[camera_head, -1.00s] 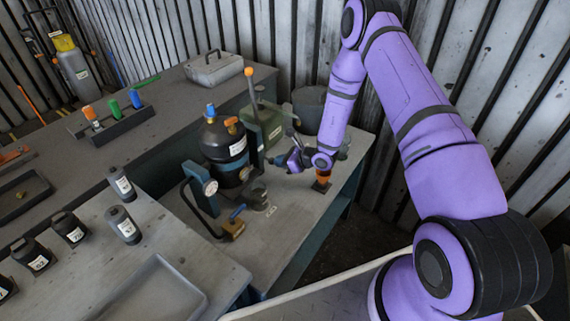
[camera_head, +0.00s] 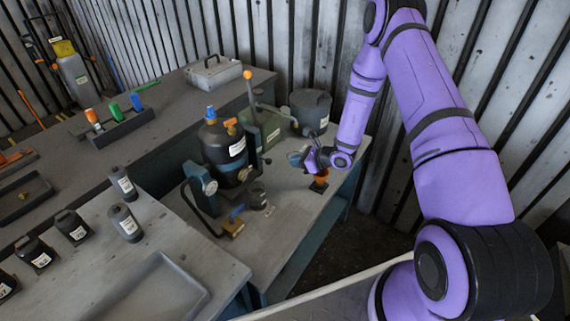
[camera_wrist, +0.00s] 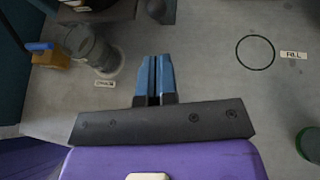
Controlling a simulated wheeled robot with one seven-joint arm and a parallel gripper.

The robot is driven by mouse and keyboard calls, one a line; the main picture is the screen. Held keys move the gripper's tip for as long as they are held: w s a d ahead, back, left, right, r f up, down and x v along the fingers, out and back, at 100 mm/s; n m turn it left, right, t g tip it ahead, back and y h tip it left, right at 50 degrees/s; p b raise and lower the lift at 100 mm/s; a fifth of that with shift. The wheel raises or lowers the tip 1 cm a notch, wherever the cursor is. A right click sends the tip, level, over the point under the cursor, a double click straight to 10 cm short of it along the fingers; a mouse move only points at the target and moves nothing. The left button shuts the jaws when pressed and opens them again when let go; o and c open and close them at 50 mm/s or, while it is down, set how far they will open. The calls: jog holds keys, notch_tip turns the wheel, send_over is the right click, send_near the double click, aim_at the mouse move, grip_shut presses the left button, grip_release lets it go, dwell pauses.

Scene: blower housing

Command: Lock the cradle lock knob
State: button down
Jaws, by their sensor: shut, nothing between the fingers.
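The black pressure vessel (camera_head: 222,145) stands upright in a cradle with blue uprights on the far bench. A small dark knob (camera_head: 267,160) on the cradle's right side appears to be the lock knob. A dark round part, probably the same knob, shows at the top edge of the wrist view (camera_wrist: 161,10). Its locked or unlocked state cannot be told. My gripper (camera_head: 297,158) is to the right of the cradle, apart from the knob. Its blue fingers (camera_wrist: 155,62) are shut and empty above the bench top.
A grey cylinder (camera_wrist: 90,48) and an orange block with a blue handle (camera_wrist: 48,55) sit near the cradle. A green box (camera_head: 263,128) and grey bucket (camera_head: 311,110) stand behind. An orange-topped part (camera_head: 321,176) is beneath my wrist.

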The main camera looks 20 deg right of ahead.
jog(key=v, duration=0.6)
jog(key=shift+a, duration=0.1)
dwell(0.3)
jog(key=s+a+r+n+g, duration=0.25)
jog(key=s+r+n, duration=0.2)
jog(key=r, duration=0.55)
jog(key=s+a+r+n+g, duration=0.25)
jog(key=r+n, duration=0.25)
jog(key=r, duration=0.5)
jog(key=s+a+r+n+g, duration=0.2)
jog(key=s+a+r+n, duration=0.25)
jog(key=r, duration=0.45)
jog(key=s+d+r+n+t+h, duration=0.2)
jog(key=s+r+n, duration=0.4)
jog(key=s, duration=0.5)
jog(key=s+d+r+n+t+h, duration=0.1)
jog(key=s+d+r+n+h, duration=0.3)
jog(key=s+r, duration=0.6)
jog(key=shift+s+d+n+t+h, duration=0.35)
jog(key=shift+s+n+h, duration=0.8)
jog(key=shift+h, duration=0.55)
